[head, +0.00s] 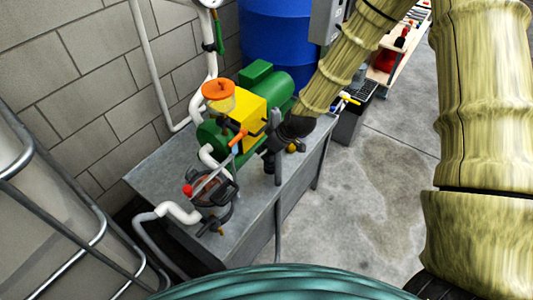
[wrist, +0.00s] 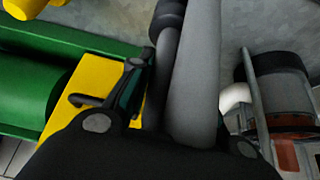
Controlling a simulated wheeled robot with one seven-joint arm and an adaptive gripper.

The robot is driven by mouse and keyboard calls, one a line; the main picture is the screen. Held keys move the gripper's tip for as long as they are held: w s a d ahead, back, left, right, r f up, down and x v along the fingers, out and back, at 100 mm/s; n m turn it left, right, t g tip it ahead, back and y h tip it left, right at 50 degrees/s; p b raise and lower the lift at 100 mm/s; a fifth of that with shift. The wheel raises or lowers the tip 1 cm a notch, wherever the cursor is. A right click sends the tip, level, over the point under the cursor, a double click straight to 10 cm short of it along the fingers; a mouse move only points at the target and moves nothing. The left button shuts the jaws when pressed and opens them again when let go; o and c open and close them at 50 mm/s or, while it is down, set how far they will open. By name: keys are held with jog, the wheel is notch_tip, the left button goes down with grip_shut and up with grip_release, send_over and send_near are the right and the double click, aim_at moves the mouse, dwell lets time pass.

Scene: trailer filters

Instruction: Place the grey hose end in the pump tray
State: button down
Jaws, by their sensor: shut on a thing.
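My gripper (head: 272,150) is at the right side of the green and yellow pump (head: 240,105), above the right edge of the grey metal pump tray (head: 155,180). It is shut on the grey hose (wrist: 195,75), which stands between the dark fingers in the wrist view. In the head view the grey hose (head: 278,225) hangs down past the tray's front right side towards the floor. The fingers and the pump partly hide its upper part, and I cannot clearly tell where its end is. The pump's yellow block (wrist: 75,105) is close to the fingers in the wrist view.
A dark strainer pot (head: 213,205) with a red knob and white pipes stands at the tray's near end. A blue barrel (head: 275,40) and a block wall (head: 85,65) are behind. A shelf (head: 395,55) stands far right. Open concrete floor (head: 365,190) lies right of the tray.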

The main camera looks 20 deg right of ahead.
jog(key=shift+f, duration=1.15)
jog(key=shift+f, duration=0.15)
jog(key=c, duration=1.3)
grip_release()
jog(key=v, duration=1.2)
jog(key=s+f+m+g+h, duration=0.2)
jog(key=s+f+m, duration=0.2)
jog(key=s+f, duration=1)
jog(key=s+f+m+g, duration=0.1)
jog(key=s+f+m, duration=0.1)
jog(key=s+f, duration=0.4)
jog(key=s+f+m+g+h, duration=0.1)
jog(key=s+f, duration=0.5)
jog(key=s, duration=0.6)
jog(key=shift+s+d+m+g+h, duration=0.15)
jog(key=shift+d+m+g+h, duration=0.15)
jog(key=shift+d+m+g, duration=0.15)
